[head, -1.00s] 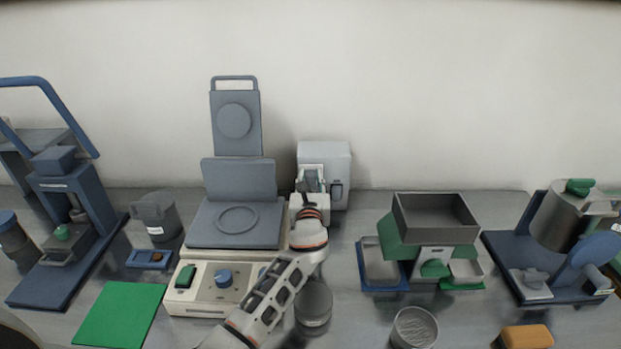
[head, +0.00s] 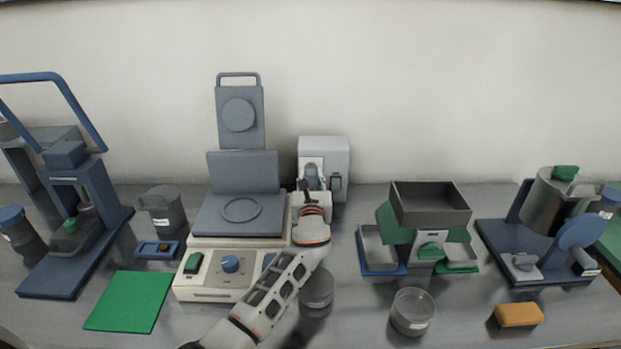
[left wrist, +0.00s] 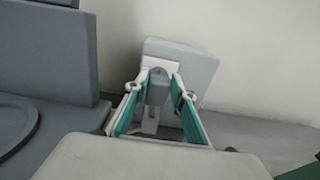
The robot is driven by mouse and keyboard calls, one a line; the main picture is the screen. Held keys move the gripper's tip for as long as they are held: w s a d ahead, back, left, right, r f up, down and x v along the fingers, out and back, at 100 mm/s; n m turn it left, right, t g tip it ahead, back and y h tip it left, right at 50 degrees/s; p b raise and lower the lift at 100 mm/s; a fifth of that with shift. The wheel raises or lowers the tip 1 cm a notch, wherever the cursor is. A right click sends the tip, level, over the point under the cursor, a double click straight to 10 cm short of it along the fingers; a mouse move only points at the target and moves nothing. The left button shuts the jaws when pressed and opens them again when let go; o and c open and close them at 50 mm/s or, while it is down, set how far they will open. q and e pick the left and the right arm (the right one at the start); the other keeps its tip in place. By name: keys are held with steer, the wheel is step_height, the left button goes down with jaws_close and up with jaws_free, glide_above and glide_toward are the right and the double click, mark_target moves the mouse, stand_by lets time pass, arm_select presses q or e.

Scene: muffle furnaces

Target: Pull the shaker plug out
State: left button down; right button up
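A grey plug (left wrist: 156,87) sits at the pale socket panel on the front of a light grey box (head: 334,151), which also shows in the left wrist view (left wrist: 200,66). My left gripper (head: 312,178) is in front of this panel. In the left wrist view its two green-padded fingers (left wrist: 160,82) stand on either side of the plug. They look open with a gap around it; whether a pad touches is too small to tell. The shaker is not clearly identifiable. My right gripper is not in view.
Left of my arm is a beige-based device (head: 205,285) with a blue knob and raised grey plates. A dark round container (head: 317,291) stands right of my forearm. A sieve-like tray stack (head: 432,207) and a glass dish (head: 411,314) are further right.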

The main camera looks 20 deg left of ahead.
arm_select(q)
steer(key=c, duration=1.7)
jaws_free()
steer(key=shift+s+f, duration=0.15)
steer(key=v, duration=1.2)
